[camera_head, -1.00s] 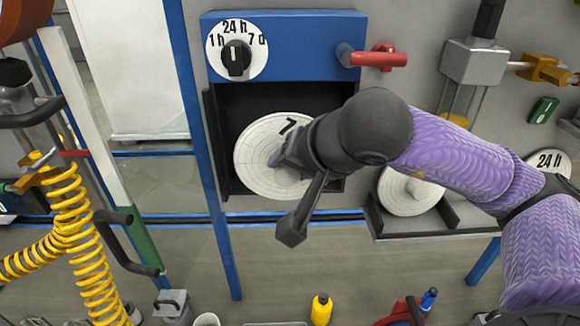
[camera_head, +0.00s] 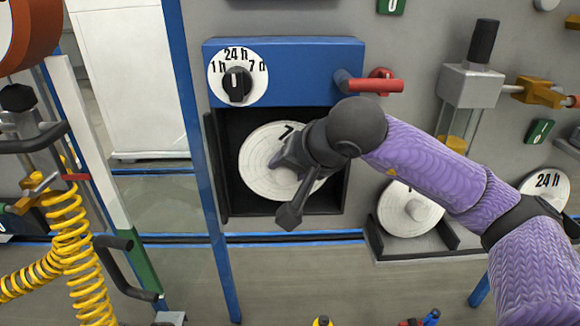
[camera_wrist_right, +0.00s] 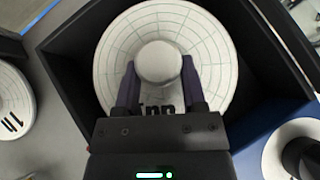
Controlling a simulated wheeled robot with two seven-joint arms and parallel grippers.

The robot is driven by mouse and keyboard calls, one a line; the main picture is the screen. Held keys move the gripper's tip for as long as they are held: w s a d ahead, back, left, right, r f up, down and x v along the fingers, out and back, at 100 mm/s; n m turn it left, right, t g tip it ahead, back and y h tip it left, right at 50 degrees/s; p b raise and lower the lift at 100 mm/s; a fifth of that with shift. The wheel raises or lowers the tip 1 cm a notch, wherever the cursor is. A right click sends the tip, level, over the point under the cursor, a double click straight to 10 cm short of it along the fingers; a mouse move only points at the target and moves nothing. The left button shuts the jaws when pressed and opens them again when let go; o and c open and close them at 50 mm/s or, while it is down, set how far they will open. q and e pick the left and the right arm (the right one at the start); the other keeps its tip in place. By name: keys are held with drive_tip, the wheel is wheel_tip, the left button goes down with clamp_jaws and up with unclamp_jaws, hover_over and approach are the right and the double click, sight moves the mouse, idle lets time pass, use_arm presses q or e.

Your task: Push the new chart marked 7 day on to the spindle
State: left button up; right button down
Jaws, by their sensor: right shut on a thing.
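The new chart (camera_head: 258,165) is a white disc with a printed grid, and a black 7 shows on its upper edge. It faces out inside the black recess (camera_head: 228,125) under the blue recorder top. My right gripper (camera_head: 290,165) is in front of it. In the right wrist view the two purple fingers of the right gripper (camera_wrist_right: 157,85) are shut on the round white hub of the chart (camera_wrist_right: 215,45). Part of the upside-down lettering shows above the gripper body. The spindle is hidden behind the chart. My left gripper is out of view.
The blue top carries a dial (camera_head: 238,78) with its knob up towards 24 h, and a red-handled lever (camera_head: 375,85). Another white disc (camera_head: 392,208) stands in a holder at right, a 24 h disc (camera_head: 547,183) beyond. Yellow coiled hose (camera_head: 70,235) hangs left.

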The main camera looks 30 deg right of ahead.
idle(0.3)
idle(0.4)
idle(0.4)
drive_tip(key=shift+w, duration=0.1)
drive_tip(key=shift+w+d, duration=0.2)
drive_tip(key=shift+w, duration=0.05)
drive_tip(key=shift+w+d, duration=0.1)
drive_tip(key=shift+w, duration=0.1)
drive_tip(key=shift+w+d, duration=0.2)
drive_tip(key=shift+w, duration=0.05)
